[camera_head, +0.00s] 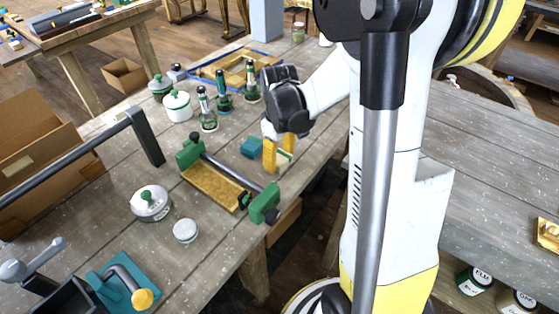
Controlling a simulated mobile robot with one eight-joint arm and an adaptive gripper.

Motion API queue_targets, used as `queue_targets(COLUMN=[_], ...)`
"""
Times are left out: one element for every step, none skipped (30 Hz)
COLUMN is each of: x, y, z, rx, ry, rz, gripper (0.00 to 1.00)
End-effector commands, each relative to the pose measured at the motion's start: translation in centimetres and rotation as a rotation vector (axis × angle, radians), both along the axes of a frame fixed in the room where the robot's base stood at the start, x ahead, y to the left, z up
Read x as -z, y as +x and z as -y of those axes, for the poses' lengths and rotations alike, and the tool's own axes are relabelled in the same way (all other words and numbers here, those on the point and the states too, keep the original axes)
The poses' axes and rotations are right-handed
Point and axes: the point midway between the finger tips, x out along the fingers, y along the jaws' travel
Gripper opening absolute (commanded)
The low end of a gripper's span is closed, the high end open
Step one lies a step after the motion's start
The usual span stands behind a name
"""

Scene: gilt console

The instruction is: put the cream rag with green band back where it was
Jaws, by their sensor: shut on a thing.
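My gripper (279,160), with yellow fingers, is low over the right edge of the wooden workbench (222,152). It is shut on the cream rag with green band (285,155), of which only a small pale piece with some green shows between and beside the fingers. The rest of the rag is hidden by the fingers. I cannot tell whether the rag touches the bench top.
A teal block (252,147) lies just left of my gripper. A green-ended clamp frame (212,186) lies nearer. Several dark-topped bottles (207,112) stand behind to the left, before a blue-edged tray (236,68). A white lidded pot (151,204) and small jar (186,231) stand nearer.

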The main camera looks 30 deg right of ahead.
Motion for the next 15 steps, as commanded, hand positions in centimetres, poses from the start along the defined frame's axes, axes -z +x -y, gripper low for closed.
queue_targets(x=[-0.13,-0.15,-0.17,-0.16,-0.1,0.03,0.16,0.27,0.25,0.2,0.18,0.17,0.17,0.17,0.16], y=[-0.02,-0.02,-0.02,-0.02,-0.02,-0.02,-0.02,-0.01,-0.01,-0.02,-0.02,-0.02,-0.02,-0.02,-0.02], z=[0.01,0.01,0.01,0.01,0.02,0.01,0.02,0.02,0.02,0.02,0.02,0.02,0.02,0.02,0.02], rx=[0.0,0.0,0.0,0.0,0.0,0.0,0.0,0.0,0.0,0.0,0.0,0.0,0.0,0.0,0.0], ry=[0.0,0.0,0.0,0.0,0.0,0.0,0.0,0.0,0.0,0.0,0.0,0.0,0.0,0.0,0.0], rz=[0.0,0.0,0.0,0.0,0.0,0.0,0.0,0.0,0.0,0.0,0.0,0.0,0.0,0.0,0.0], gripper=[0.2,0.2,0.2,0.2,0.2,0.2,0.2,0.2,0.65,0.74,0.81,0.81,0.81,0.81,0.81])
